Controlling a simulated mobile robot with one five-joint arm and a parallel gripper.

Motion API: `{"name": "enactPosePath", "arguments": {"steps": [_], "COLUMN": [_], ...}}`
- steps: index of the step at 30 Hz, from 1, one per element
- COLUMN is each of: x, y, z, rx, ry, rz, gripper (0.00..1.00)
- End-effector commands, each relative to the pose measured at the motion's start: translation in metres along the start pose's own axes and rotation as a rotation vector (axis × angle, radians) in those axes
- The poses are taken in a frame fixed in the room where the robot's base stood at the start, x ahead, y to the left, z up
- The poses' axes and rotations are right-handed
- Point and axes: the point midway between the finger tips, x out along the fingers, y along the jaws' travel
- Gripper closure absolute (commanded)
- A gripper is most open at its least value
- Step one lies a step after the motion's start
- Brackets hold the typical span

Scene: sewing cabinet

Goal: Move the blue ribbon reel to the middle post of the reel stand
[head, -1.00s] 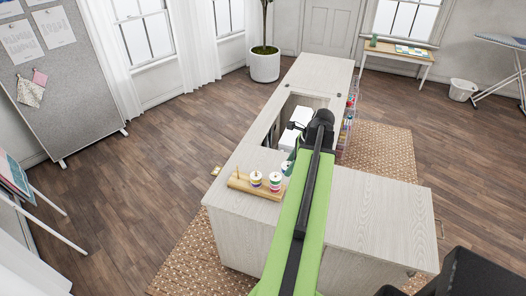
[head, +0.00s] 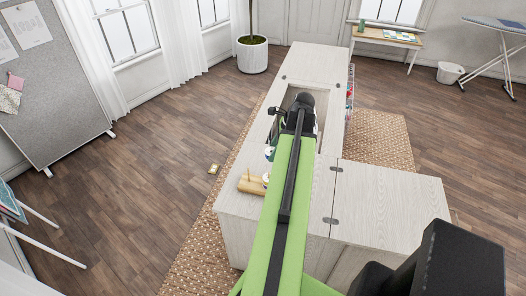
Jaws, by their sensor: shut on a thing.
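The reel stand (head: 250,187) is a light wooden block near the left edge of the cabinet top. A bare post rises at its left end. A white-topped reel (head: 266,177) stands to the right of that post, and my arm covers the rest of the stand. The blue ribbon reel (head: 270,153), small and blue-green with a white top, shows at the left side of my arm, beyond the stand. My gripper (head: 273,143) is shut on it; the fingers are mostly hidden by my arm. The reel is apart from the stand in the picture.
The pale wood cabinet (head: 395,205) has an open well (head: 312,98) beyond my gripper and a folded-out leaf at right. A small yellowish item (head: 213,169) lies on the floor left of the cabinet.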

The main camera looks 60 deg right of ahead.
Motion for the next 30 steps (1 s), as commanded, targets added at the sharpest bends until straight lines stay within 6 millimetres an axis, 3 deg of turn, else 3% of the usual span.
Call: {"name": "enactPosePath", "arguments": {"steps": [6, 14, 26, 30], "x": [0.018, 0.022, 0.071, 0.063], "y": [0.010, 0.011, 0.011, 0.011], "z": [0.003, 0.006, -0.011, -0.008], "rx": [-0.013, -0.020, -0.023, -0.024], "ry": [0.000, 0.000, 0.000, 0.000], "rz": [0.005, 0.008, 0.010, 0.010], "gripper": [0.91, 0.91, 0.91, 0.91]}}
